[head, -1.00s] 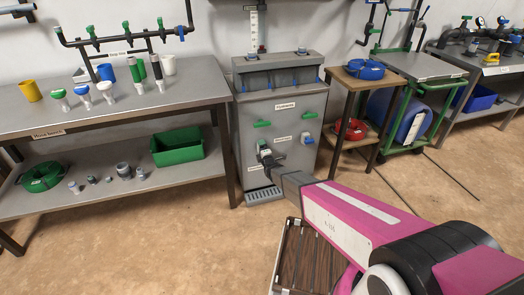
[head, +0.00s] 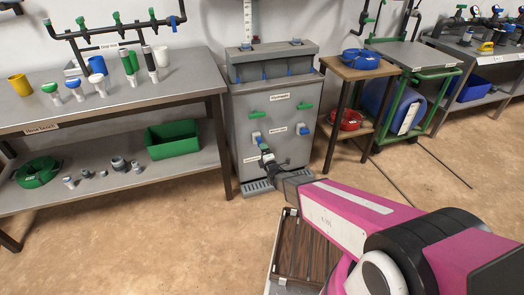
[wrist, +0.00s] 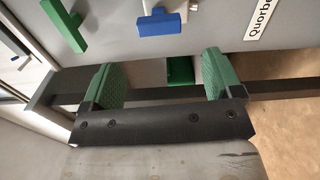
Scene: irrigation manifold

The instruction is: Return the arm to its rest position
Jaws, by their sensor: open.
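My gripper (head: 266,158) is at the end of my magenta and grey arm, in front of the grey manifold cabinet (head: 240,112). In the wrist view my gripper (wrist: 166,80) shows two green-padded fingers spread wide apart, with nothing between them. Beyond the fingers, the wrist view shows a green handle (wrist: 64,24) at upper left and a blue handle (wrist: 162,22) at top centre on the cabinet face. Neither handle is between the fingers. In the head view my gripper covers part of the cabinet's lower front.
A grey bench (head: 110,108) with cups and fittings stands left, a green bin (head: 173,138) on its lower shelf. A wooden stand (head: 358,72) with blue and red coils and a green cart (head: 421,72) stand right. The floor (head: 420,185) right of the arm is largely clear.

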